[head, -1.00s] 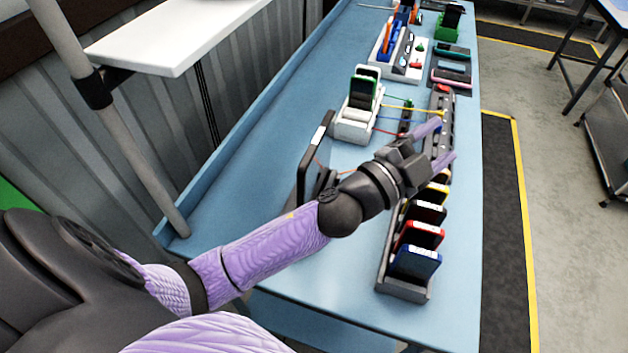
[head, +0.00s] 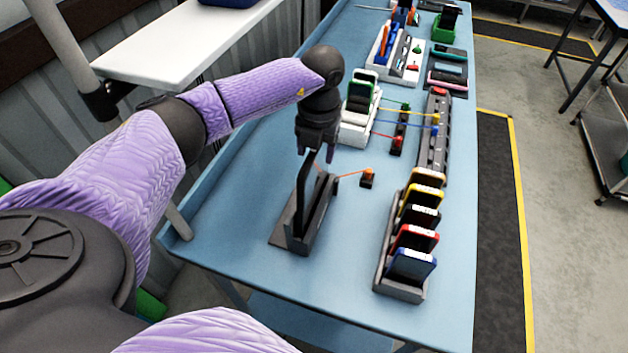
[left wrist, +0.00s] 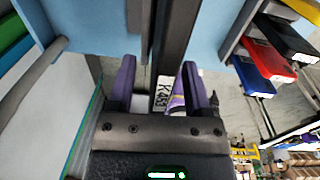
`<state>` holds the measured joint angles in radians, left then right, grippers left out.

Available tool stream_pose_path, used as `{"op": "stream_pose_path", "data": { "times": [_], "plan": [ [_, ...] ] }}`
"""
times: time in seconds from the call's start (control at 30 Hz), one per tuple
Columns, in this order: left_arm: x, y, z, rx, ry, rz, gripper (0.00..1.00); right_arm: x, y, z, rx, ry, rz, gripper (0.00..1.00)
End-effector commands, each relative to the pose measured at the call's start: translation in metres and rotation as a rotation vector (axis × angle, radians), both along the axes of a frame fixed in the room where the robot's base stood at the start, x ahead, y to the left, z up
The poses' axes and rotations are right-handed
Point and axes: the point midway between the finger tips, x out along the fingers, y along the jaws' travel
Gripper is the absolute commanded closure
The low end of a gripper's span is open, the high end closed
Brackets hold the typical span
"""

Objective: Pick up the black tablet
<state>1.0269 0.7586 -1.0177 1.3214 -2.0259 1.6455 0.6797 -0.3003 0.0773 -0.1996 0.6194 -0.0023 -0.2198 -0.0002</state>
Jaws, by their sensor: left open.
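The black tablet (head: 302,192) stands upright and edge-on in a dark stand (head: 322,212) near the left side of the blue table. My left gripper (head: 316,156) is open and points down at the tablet's upper end. In the left wrist view, the two purple fingers of the gripper (left wrist: 158,65) are apart, with a dark upright strip, apparently the tablet (left wrist: 174,45), running between them. A white label reading K453 shows there too. I cannot tell whether the fingers touch the tablet. My right gripper is out of view.
A rack (head: 400,291) with several coloured cartridges stands to the right. A white holder (head: 360,130) with upright devices is behind the gripper. A white shelf (head: 180,50) juts out at left.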

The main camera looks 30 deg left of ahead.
Motion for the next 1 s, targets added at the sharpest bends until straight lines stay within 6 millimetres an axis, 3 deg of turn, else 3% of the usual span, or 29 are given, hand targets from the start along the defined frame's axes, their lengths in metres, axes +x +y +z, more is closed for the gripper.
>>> {"op": "stream_pose_path", "data": {
  "times": [0.1,0.33,0.63,1.0],
  "plan": [
    [-0.0001,0.0,-0.0153,-0.001,0.0,-0.001,0.37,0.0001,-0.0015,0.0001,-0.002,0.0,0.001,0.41],
    [0.0002,-0.0003,-0.017,-0.002,-0.003,-0.002,0.39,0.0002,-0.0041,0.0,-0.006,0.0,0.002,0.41],
    [0.0003,-0.0004,-0.0166,-0.002,-0.003,-0.002,1.0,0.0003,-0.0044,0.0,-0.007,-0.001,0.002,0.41],
    [0.0006,-0.0005,-0.016,-0.003,-0.004,-0.002,1.0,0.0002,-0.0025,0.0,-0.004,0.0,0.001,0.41]
  ]
}}
